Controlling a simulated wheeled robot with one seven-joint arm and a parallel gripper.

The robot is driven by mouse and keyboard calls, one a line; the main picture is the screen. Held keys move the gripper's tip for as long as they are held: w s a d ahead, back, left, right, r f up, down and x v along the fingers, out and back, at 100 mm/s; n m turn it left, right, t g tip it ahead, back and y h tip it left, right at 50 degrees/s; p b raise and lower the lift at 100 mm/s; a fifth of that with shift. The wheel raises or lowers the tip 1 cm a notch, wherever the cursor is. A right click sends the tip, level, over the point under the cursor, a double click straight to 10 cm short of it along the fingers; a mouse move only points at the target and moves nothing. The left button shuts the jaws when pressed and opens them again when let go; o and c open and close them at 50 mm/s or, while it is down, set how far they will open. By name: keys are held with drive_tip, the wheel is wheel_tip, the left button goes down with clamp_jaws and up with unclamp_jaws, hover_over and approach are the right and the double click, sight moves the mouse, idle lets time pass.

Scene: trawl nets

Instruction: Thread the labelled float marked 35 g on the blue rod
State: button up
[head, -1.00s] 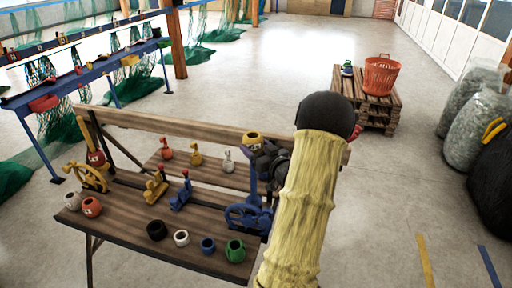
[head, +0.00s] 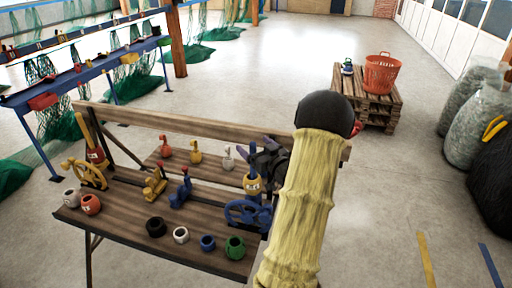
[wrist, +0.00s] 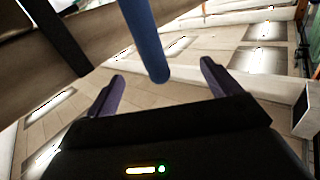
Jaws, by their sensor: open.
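The blue rod (head: 253,152) stands upright at the right end of the bench. A yellow float (head: 253,184) with a pale label sits around the rod, low down near the blue wheel; its marking is too small to read. My gripper (head: 258,150) is open near the rod's upper part, above the float and apart from it. In the wrist view, the blue rod (wrist: 147,40) shows between the spread fingertips (wrist: 162,72), and no float is held.
A red float (head: 96,155) is around the yellow rod (head: 84,125). Small coloured fittings stand mid-bench and behind.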

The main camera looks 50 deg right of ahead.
drive_tip(key=shift+s, duration=0.1)
drive_tip(key=s+a+b, duration=0.1)
drive_tip(key=s+b, duration=0.1)
drive_tip(key=s, duration=0.6)
drive_tip(key=s+a+b, duration=0.2)
drive_tip(key=s, duration=0.7)
drive_tip(key=shift+a, duration=0.25)
idle(0.4)
